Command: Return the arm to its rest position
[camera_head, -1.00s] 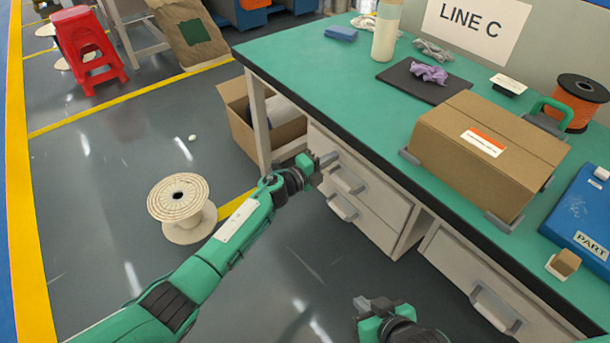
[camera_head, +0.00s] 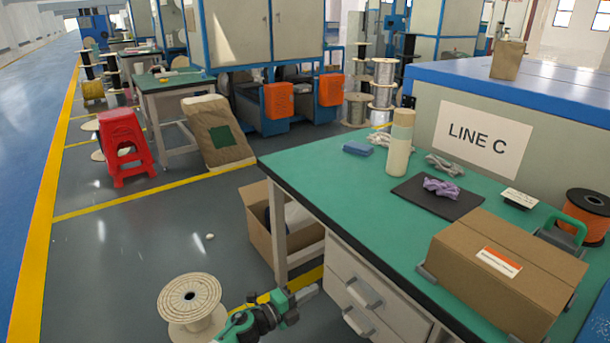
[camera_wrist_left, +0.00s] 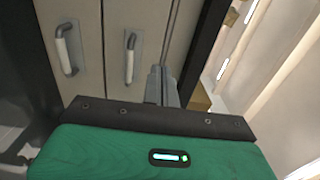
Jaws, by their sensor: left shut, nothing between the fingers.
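My left gripper (camera_head: 308,293) is at the bottom of the head view, in front of the drawer cabinet (camera_head: 384,311) under the green-topped bench (camera_head: 325,204). Its fingers are together and empty. In the left wrist view, my gripper's grey fingers (camera_wrist_left: 163,87) stick out past its dark front bar, with drawer handles (camera_wrist_left: 130,57) beyond them. I cannot tell the exact gap between fingers and drawers. Most of my left arm is below the head view. My right gripper is not in view.
A wooden cable spool (camera_head: 190,303) stands on the floor beside my left arm. An open cardboard box (camera_head: 258,226) sits by the bench leg. A closed carton (camera_head: 505,274) and a bottle (camera_head: 399,146) stand on the bench.

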